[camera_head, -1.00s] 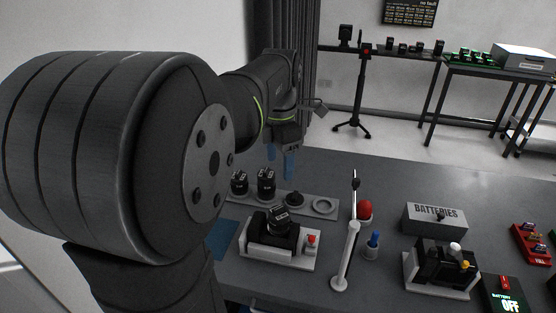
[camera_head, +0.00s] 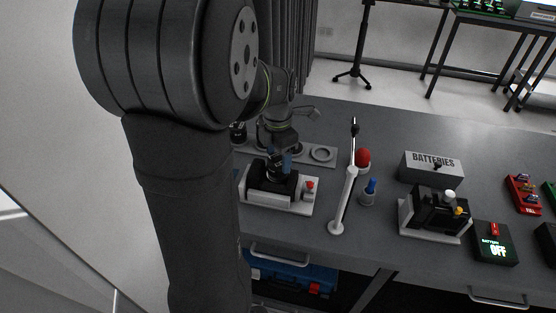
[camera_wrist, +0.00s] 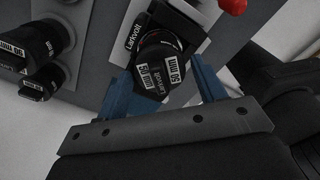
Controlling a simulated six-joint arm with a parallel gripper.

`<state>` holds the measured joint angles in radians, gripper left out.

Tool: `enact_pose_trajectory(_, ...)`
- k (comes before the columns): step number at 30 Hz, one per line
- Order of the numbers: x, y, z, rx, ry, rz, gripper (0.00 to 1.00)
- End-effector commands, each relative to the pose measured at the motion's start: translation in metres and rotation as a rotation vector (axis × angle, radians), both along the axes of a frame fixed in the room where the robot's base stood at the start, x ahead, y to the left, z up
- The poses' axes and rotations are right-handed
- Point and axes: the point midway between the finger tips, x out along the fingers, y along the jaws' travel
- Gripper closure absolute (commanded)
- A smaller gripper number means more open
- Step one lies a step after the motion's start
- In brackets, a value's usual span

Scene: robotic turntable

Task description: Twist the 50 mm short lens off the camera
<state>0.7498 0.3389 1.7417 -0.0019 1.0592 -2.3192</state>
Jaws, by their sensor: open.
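The black camera (camera_head: 285,190) sits in a white cradle (camera_head: 265,199) near the front of the bench. My gripper (camera_head: 279,160) is over the camera, pointing down. In the wrist view its two blue fingers (camera_wrist: 162,82) stand open on either side of the lens, and I cannot tell whether either one touches it. In the head view the fingers and wrist hide much of the lens.
A lens rack (camera_head: 335,162) with an empty ring (camera_head: 322,153) lies behind the camera. Spare lenses (camera_wrist: 40,45) stand at left in the wrist view. A red button (camera_head: 309,186) and a white post (camera_head: 343,200) stand right of the camera. A batteries box (camera_head: 432,167) is farther right.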

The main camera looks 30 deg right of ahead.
Motion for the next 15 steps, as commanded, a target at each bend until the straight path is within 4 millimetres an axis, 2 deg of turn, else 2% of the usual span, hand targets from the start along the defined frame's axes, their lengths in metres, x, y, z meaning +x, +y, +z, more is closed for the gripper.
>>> enact_pose_trajectory(1,0.0,0.0,-0.007,0.003,0.003,0.0,0.36)
enact_pose_trajectory(6,0.0,0.0,-0.02,0.001,0.001,0.0,0.36)
enact_pose_trajectory(15,0.0,0.0,-0.023,0.0,0.0,0.0,0.36)
